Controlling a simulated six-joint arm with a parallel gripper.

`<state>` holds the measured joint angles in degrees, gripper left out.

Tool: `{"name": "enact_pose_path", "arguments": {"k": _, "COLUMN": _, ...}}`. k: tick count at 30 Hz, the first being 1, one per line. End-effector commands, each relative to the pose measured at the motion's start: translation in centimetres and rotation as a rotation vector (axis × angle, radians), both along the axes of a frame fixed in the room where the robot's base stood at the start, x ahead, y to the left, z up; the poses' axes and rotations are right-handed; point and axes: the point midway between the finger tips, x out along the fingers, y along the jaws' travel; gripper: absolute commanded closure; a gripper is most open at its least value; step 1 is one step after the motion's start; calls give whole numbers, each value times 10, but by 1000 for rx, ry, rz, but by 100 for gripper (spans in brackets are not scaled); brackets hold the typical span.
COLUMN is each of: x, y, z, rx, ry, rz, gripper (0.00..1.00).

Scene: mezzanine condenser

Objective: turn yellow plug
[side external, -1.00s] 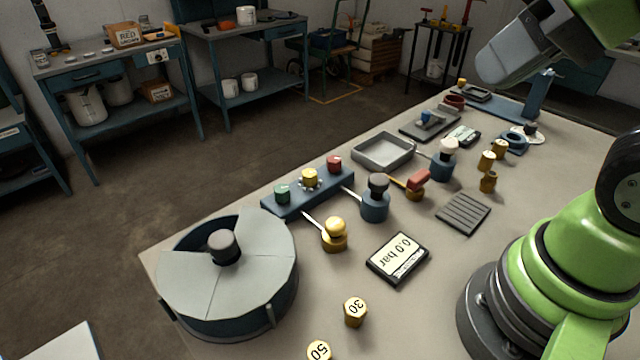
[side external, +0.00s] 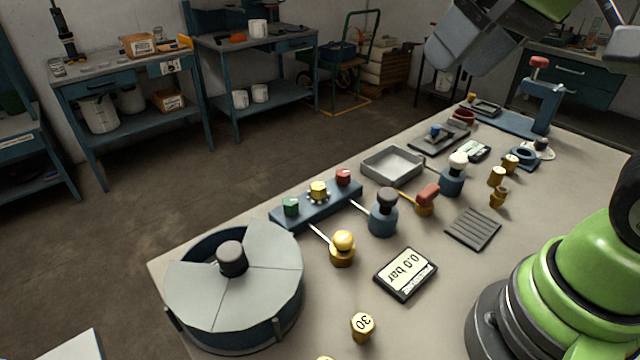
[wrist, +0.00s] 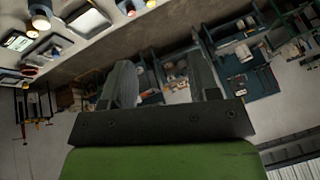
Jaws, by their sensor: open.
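The yellow plug (side external: 318,190) sits upright in the middle of a long blue block (side external: 290,218), between a green plug (side external: 291,206) and a red plug (side external: 343,177). A pale notched ring shows around its base. My gripper (wrist: 163,80) is open in the wrist view, with its two dark fingers apart and nothing between them. It is well away from the block, with the shelves and floor of the room behind its fingers. I cannot pick out the yellow plug for certain in the wrist view.
A round drum with pale lid segments (side external: 190,285) stands left of the block. Knobbed valves (side external: 382,215), a brass ball knob (side external: 342,248) and a metal tray (side external: 393,167) stand close by. A gauge display (side external: 406,273) lies in front. The air above the block is clear.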

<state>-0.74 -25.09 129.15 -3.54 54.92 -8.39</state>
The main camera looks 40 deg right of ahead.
Motion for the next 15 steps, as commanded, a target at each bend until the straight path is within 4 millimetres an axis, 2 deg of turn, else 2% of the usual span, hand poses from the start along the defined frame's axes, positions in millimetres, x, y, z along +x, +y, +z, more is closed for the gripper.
{"name": "enact_pose_path", "arguments": {"k": 1, "x": 19, "y": 0, "z": -1, "rx": -28, "ry": 35, "rz": 41, "gripper": 45}}
{"name": "enact_pose_path", "arguments": {"k": 5, "x": 63, "y": 0, "z": -10, "rx": -100, "ry": 107, "rz": 151, "gripper": 45}}
{"name": "enact_pose_path", "arguments": {"k": 8, "x": 96, "y": 0, "z": -26, "rx": -150, "ry": 163, "rz": 240, "gripper": 45}}
{"name": "enact_pose_path", "arguments": {"k": 11, "x": 128, "y": 0, "z": -48, "rx": -195, "ry": 219, "rz": 331, "gripper": 45}}
{"name": "enact_pose_path", "arguments": {"k": 15, "x": 166, "y": 1, "z": -90, "rx": -250, "ry": 297, "rz": 458, "gripper": 45}}
